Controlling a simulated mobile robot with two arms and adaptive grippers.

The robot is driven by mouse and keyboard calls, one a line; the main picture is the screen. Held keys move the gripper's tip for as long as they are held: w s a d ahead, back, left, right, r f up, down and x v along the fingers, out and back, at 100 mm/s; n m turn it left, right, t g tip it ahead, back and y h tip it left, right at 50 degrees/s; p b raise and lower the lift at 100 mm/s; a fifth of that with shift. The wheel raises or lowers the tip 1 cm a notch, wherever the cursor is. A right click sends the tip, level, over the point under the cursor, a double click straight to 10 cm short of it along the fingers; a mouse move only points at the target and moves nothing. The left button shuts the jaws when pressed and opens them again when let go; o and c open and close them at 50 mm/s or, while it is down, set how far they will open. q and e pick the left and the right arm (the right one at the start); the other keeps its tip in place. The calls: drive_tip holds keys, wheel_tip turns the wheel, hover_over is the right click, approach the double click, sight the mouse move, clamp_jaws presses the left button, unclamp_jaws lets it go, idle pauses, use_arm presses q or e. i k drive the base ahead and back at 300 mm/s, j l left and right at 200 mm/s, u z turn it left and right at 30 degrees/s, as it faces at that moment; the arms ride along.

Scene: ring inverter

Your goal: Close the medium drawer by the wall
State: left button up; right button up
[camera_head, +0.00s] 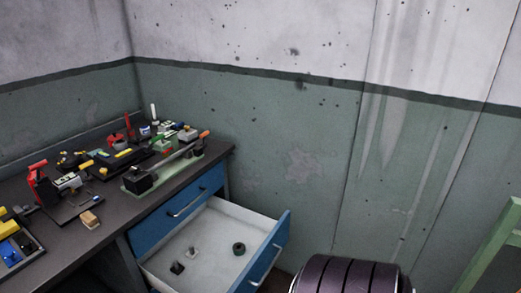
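The medium drawer (283,232) is pulled out of the blue cabinet under the workbench, on the side by the wall. It has a blue front with a pale bar handle (265,266) and a light grey inside. A dark ring-shaped part (239,248), a small dark block (177,268) and a small pale part (192,253) lie in it. A shut blue drawer (185,203) with its own handle sits just above it. The lower part of the open drawer is cut off by the picture edge. Neither of my grippers shows in the head view.
The dark workbench top (65,240) holds several tools and a small wooden block (90,219). A dark ribbed rounded object (350,276) stands at the bottom, right of the drawer. A green frame (496,240) is at the right edge. The wall lies close behind.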

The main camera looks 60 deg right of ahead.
sight(213, 229)
drive_tip(key=z, duration=1.8)
